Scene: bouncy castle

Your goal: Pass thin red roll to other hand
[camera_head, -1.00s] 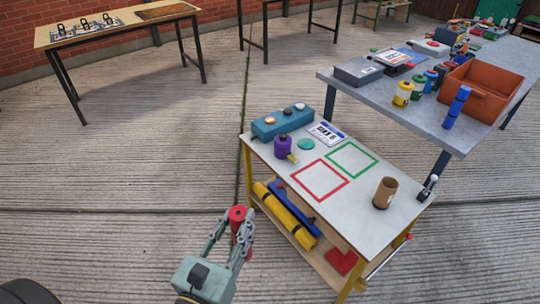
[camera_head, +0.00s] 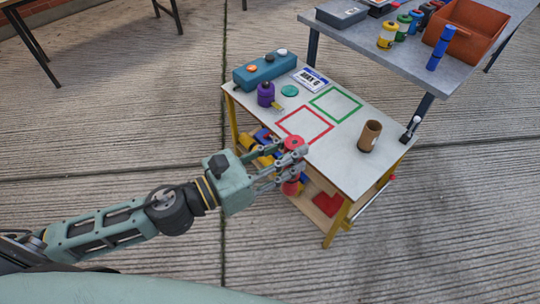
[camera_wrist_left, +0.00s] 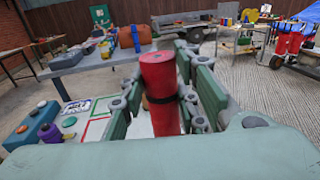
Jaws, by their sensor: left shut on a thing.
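My left gripper (camera_head: 284,165) is shut on the thin red roll (camera_head: 293,143). In the left wrist view the roll (camera_wrist_left: 160,90) stands upright between the fingers, with a dark band around its middle. In the head view the gripper is at the front left edge of the small white-topped table (camera_head: 340,165), near the red square outline; the roll's lower end (camera_head: 291,187) shows below the fingers. Whether the roll touches the table cannot be told. My right gripper is not in view.
The small table carries a brown cup (camera_head: 370,135), a purple bottle (camera_head: 266,94), a teal control box (camera_head: 265,70) and a label card (camera_head: 310,79). A green square outline (camera_head: 335,105) is bare. A grey bench (camera_head: 400,50) behind holds an orange bin (camera_head: 465,33).

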